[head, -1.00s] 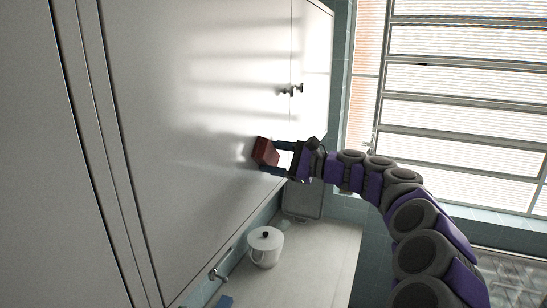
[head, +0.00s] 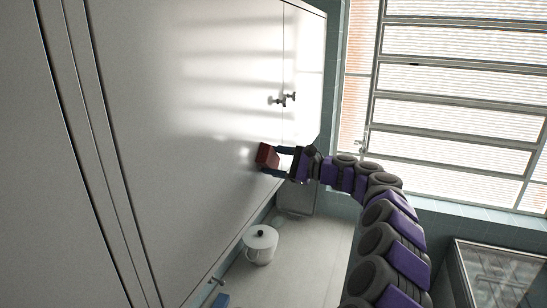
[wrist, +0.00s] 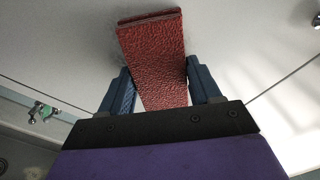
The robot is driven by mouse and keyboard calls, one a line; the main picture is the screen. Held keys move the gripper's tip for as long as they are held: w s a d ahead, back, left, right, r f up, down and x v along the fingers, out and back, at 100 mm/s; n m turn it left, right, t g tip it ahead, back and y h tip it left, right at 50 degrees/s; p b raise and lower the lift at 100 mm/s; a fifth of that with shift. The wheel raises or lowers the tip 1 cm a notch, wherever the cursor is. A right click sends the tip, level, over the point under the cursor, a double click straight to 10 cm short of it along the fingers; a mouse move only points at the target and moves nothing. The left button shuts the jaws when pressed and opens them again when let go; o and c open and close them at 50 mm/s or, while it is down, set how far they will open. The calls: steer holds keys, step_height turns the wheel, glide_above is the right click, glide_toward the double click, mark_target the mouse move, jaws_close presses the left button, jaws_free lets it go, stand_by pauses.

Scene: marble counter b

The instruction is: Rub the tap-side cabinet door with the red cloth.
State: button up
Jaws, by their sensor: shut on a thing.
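The tap-side cabinet door (head: 185,130) is the large pale, glossy panel at left and centre in the head view; it also fills much of the wrist view (wrist: 65,45). My gripper (head: 279,161) is at the door's lower right part, below the knobs. It is shut on the red cloth (head: 266,154), a folded block between the fingers. In the wrist view the cloth (wrist: 152,60) sticks out beyond the fingers (wrist: 160,88) toward the pale surface. Its front end is at or very close to the door; I cannot tell if it touches.
Two dark knobs (head: 282,99) sit either side of the door seam. Below are a white lidded pot (head: 260,248), a tap (head: 217,281) and a blue item (head: 220,300) on the counter (head: 305,260). A slatted window (head: 455,90) is at right.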

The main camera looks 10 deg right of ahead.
mark_target(278, 157)
steer(key=shift+w+d+r+p, duration=0.15)
steer(key=shift+w+d+p, duration=0.5)
steer(key=shift+w+p, duration=0.45)
steer(key=shift+w+d+f, duration=0.2)
steer(key=shift+d, duration=0.05)
steer(key=shift+w+d+r, duration=0.1)
steer(key=shift+w+d, duration=0.25)
steer(key=shift+w, duration=0.1)
steer(key=shift+s+a+b, duration=0.4)
steer(key=shift+s+b, duration=0.05)
steer(key=shift+b, duration=0.4)
steer(key=shift+s+a+b, duration=0.7)
steer(key=shift+s+b, duration=0.3)
steer(key=shift+s, duration=0.05)
steer(key=shift+s+a, duration=0.1)
